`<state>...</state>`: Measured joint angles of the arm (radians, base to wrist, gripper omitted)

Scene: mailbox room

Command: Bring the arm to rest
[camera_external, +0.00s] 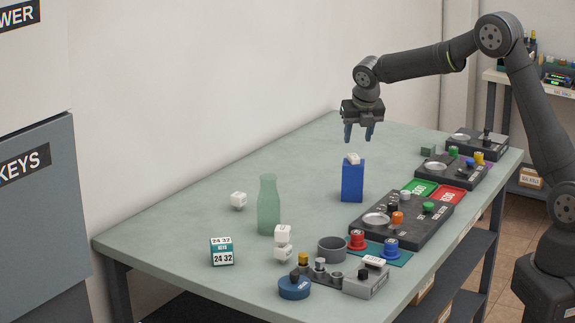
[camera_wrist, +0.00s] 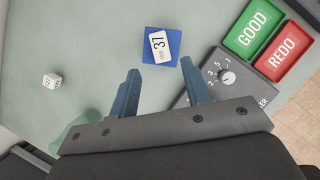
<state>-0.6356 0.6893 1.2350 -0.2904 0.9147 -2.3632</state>
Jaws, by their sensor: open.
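My gripper (camera_external: 359,132) hangs from the arm above the table, fingers pointing down, open and empty. It is above a tall blue block (camera_external: 352,182) that has a small white piece (camera_external: 353,158) on top, with a visible gap between the fingertips and the piece. In the wrist view my gripper's two blue fingers (camera_wrist: 161,88) are spread apart. The blue block's top (camera_wrist: 147,53) lies beyond the fingertips there, and the white piece (camera_wrist: 160,47) on it reads 37.
A green bottle (camera_external: 268,206), white cubes (camera_external: 282,236) and a KEYS box (camera_external: 222,251) stand on the table (camera_external: 180,236). A dark control panel (camera_external: 410,228), GOOD and REDO trays (camera_wrist: 253,29) and a grey cup (camera_external: 332,249) sit to the right. The table's far left is clear.

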